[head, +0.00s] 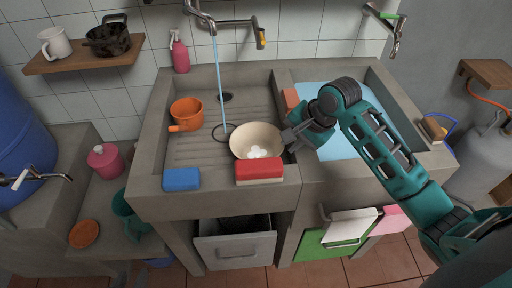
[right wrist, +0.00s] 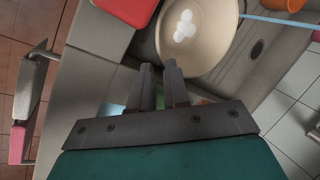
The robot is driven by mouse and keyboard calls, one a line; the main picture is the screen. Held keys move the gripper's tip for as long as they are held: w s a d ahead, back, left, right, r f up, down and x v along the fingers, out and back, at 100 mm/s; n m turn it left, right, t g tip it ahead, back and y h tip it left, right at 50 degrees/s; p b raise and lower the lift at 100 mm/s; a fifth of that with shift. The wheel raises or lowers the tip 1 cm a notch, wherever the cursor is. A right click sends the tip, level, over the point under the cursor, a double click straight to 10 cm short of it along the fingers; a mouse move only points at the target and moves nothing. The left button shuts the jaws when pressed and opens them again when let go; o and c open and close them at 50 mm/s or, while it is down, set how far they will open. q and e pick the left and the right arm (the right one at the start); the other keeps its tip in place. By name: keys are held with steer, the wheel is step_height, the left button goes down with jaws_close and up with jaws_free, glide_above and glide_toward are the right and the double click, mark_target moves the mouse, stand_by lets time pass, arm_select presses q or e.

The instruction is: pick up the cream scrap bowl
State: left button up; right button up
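The cream scrap bowl (head: 243,138) sits in the grooved left basin of the sink, with several white round scraps (head: 257,152) inside. It also shows at the top of the right wrist view (right wrist: 207,52). My right gripper (head: 286,138) reaches in from the right and is at the bowl's right rim. In the right wrist view its two fingertips (right wrist: 158,68) have a narrow gap between them, and one overlaps the bowl's edge. I cannot tell whether they grip the rim. My left gripper is not in view.
A red-and-white sponge (head: 259,171) lies on the front ledge beside the bowl, a blue sponge (head: 181,180) further left. An orange pot (head: 186,112) stands in the same basin. Water runs from the tap (head: 226,22) left of the bowl. The right basin (head: 340,146) looks light blue.

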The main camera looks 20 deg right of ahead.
steer(key=shift+x, duration=3.85)
steer(key=shift+w, duration=0.15)
jaws_close()
